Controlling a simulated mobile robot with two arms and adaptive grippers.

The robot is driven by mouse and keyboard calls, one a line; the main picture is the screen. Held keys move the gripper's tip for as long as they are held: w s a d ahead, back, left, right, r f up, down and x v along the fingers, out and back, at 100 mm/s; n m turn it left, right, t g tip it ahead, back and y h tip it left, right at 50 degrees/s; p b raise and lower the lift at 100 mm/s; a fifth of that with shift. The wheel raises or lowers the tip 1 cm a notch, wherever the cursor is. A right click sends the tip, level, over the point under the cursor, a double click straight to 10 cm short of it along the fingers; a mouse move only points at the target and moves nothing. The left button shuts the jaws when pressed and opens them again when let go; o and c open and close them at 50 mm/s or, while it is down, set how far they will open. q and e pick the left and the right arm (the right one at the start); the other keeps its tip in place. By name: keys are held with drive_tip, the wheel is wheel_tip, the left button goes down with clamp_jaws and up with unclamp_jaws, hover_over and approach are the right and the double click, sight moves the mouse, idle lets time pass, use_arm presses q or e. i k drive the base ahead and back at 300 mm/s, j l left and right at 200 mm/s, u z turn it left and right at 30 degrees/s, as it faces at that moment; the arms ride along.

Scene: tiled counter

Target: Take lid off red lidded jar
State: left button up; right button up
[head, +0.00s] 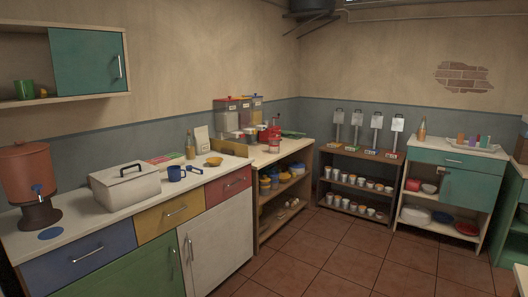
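Neither of my grippers is in view. A tall clear container with a red lid (227,99) stands on the far counter by the left wall. Beside it is another tall container with a yellow and blue top (251,98). A small red jar (274,141) stands near the front of the same counter, beside other red items (262,132). These are small in the picture, and I cannot tell which is the red lidded jar or make out a separate lid on the small red jar.
A nearer counter (85,226) holds a white lidded box (124,186), a brown dispenser (28,180), a blue mug (176,173) and a yellow bowl (214,161). Shelves with cups (357,181) and a teal cabinet (466,187) line the back wall. The tiled floor (335,250) is clear.

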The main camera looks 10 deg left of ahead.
sight(273, 145)
drive_tip(key=i, duration=3.9)
